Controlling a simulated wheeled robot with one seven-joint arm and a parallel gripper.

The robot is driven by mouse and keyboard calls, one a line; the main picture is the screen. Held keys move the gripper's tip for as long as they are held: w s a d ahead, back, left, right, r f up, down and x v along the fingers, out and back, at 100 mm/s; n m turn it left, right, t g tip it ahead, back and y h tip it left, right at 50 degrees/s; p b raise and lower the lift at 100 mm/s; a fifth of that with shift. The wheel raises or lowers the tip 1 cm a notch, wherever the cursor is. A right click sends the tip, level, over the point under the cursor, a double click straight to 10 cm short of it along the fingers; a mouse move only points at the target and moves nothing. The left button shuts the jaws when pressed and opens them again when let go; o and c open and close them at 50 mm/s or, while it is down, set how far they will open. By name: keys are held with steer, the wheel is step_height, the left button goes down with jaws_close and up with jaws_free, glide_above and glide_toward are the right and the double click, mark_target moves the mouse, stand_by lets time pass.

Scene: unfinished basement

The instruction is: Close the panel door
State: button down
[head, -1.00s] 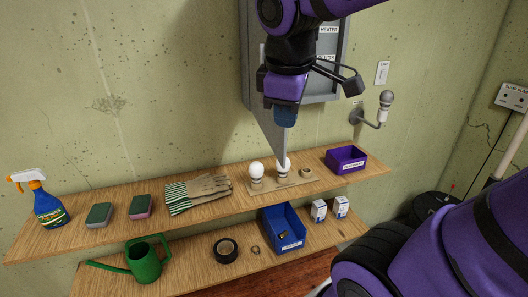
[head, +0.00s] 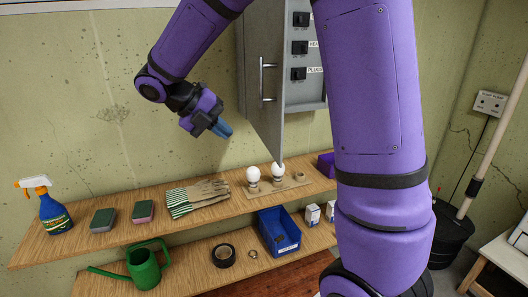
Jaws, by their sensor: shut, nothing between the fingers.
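The grey electrical panel (head: 305,97) hangs on the wall at upper middle in the head view, with labelled black switches inside. Its grey door (head: 257,90) stands open, swung out from the wall toward me, with a vertical bar handle (head: 267,80) on the face I see. My arm hides the right part of the panel. My gripper (head: 222,129) is to the left of the door, apart from it, above the upper shelf. It is shut and empty, with blue fingertips pointing down and right.
The upper wooden shelf (head: 110,231) below holds a spray bottle (head: 50,208), two sponges, striped gloves (head: 195,196) and bulbs on a stand (head: 278,188). The lower shelf holds a green watering can (head: 143,267), tape and a blue bin (head: 278,232). The wall left of my gripper is clear.

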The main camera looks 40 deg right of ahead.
steer(key=w+n, duration=0.1)
glide_toward(274, 156)
steer(key=a+f+x, duration=0.1)
steer(key=x, duration=0.5)
steer(key=shift+s+d+r+n, duration=0.2)
steer(key=shift+d+r+n, duration=0.1)
steer(key=shift+d, duration=0.3)
